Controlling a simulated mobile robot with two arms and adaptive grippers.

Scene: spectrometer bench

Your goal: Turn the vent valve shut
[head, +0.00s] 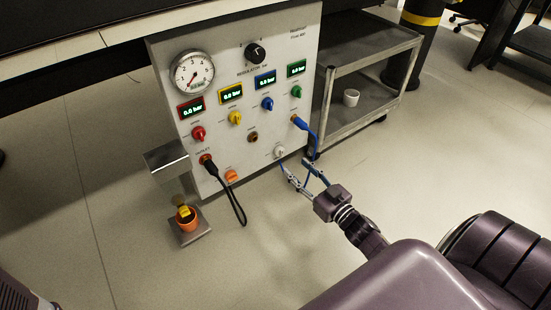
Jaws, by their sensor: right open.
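A light grey gas panel (225,75) carries several small knobs. Red (198,133), yellow (235,118), blue (267,104) and green (296,92) knobs sit under small displays. Lower down are an orange knob (231,176) and a white knob (279,152). The labels are too small to read, so I cannot tell which is the vent valve. My right gripper (296,168) is open in front of the panel's lower right, just below and right of the white knob. Its fingers are spread near a blue hose (312,142). My left gripper is out of view.
A round gauge (193,71) and a black regulator knob (255,53) are higher up. A black hose (233,199) loops from the lower left port. A grey cart (352,75) holds a white cup (351,98).

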